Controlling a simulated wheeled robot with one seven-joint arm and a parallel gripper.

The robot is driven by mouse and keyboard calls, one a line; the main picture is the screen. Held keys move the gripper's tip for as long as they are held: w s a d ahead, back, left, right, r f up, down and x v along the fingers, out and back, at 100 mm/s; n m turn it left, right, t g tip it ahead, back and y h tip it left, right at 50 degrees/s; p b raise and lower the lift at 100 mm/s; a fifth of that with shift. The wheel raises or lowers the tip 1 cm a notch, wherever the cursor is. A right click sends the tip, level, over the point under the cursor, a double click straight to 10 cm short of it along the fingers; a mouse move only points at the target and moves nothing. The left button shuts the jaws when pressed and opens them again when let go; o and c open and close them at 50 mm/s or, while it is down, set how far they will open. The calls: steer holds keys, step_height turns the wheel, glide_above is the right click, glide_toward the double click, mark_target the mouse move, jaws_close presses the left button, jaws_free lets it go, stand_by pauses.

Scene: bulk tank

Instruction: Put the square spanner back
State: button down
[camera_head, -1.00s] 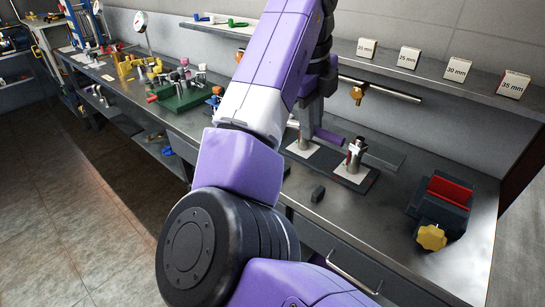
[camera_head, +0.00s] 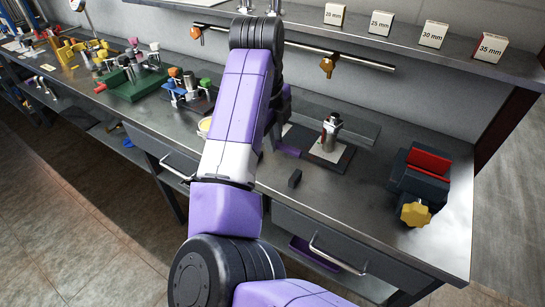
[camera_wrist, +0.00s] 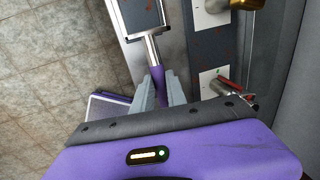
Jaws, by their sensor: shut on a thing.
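The spanner shows in the wrist view as a purple handle (camera_wrist: 160,88) with a steel shaft running up the picture. My gripper (camera_wrist: 163,92) is shut on the handle, one grey finger on each side. The shaft's far end meets or overlaps a dark, pale-edged piece (camera_wrist: 140,14); I cannot tell whether they touch. In the head view my arm hides most of the gripper; a bit of purple (camera_head: 289,151) shows just right of the arm over the bench.
A dark plate with a steel cylinder (camera_head: 330,133) on a white pad stands right of my arm. A small black block (camera_head: 295,178) lies in front. A vice with a red insert (camera_head: 428,164) and yellow knob is at the right. A rail with brass hooks (camera_head: 327,67) runs behind.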

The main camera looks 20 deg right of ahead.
steer(key=shift+f, duration=3.15)
steer(key=shift+f, duration=0.1)
steer(key=c, duration=1.3)
jaws_free()
steer(key=shift+c, duration=0.2)
step_height(320, 180, up, 12)
steer(key=s+a, duration=0.1)
steer(key=a, duration=0.1)
steer(key=shift+s, duration=0.2)
